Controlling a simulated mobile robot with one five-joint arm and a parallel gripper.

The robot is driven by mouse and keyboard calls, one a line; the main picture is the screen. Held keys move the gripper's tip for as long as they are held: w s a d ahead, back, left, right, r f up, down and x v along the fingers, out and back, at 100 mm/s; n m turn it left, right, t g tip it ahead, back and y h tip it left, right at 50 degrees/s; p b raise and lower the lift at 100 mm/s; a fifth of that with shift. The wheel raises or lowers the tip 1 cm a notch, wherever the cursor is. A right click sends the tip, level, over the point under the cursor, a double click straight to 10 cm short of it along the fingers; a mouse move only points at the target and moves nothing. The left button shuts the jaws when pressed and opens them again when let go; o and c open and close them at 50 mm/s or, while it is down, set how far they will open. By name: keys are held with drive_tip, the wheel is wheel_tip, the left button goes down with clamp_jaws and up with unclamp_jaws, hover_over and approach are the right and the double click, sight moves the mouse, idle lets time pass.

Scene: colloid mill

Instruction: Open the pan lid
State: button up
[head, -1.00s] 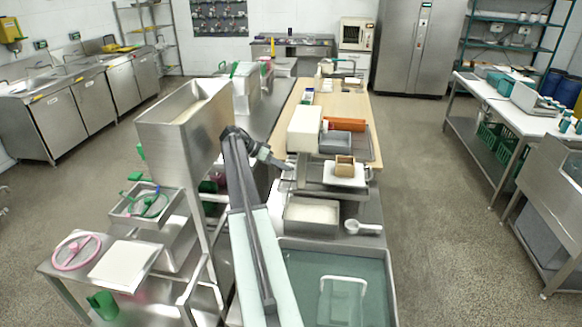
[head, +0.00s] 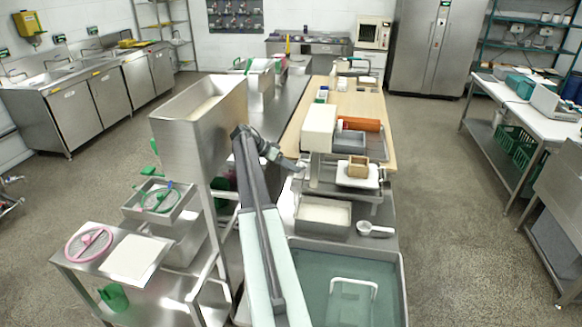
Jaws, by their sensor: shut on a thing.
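My arm reaches forward from the bottom of the head view, and my gripper (head: 297,166) is at the left end of a steel unit in the middle. It is small and partly hidden by its own wrist. The jaws are closed at the edge of a grey metal piece (head: 316,172), which looks like the pan lid. I cannot tell clearly whether this piece is raised. A rectangular steel pan (head: 322,231) with pale contents stands uncovered in front of it.
A wooden box on a white plate (head: 357,181) stands to the right of my gripper. A white scoop (head: 375,230) lies beside the pan. A water-filled basin (head: 402,290) is in front. A tall steel hopper (head: 190,140) stands close on the left. Floor is clear at right.

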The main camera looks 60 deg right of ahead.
drive_tip(key=shift+d+r, duration=0.2)
drive_tip(key=shift+d, duration=0.1)
wheel_tip(320, 180, up, 5)
drive_tip(key=p, duration=0.5)
drive_tip(key=s+a, duration=0.9)
drive_tip(key=a, duration=0.4)
drive_tip(key=shift+s+a+f, duration=0.15)
drive_tip(key=shift+s, duration=0.15)
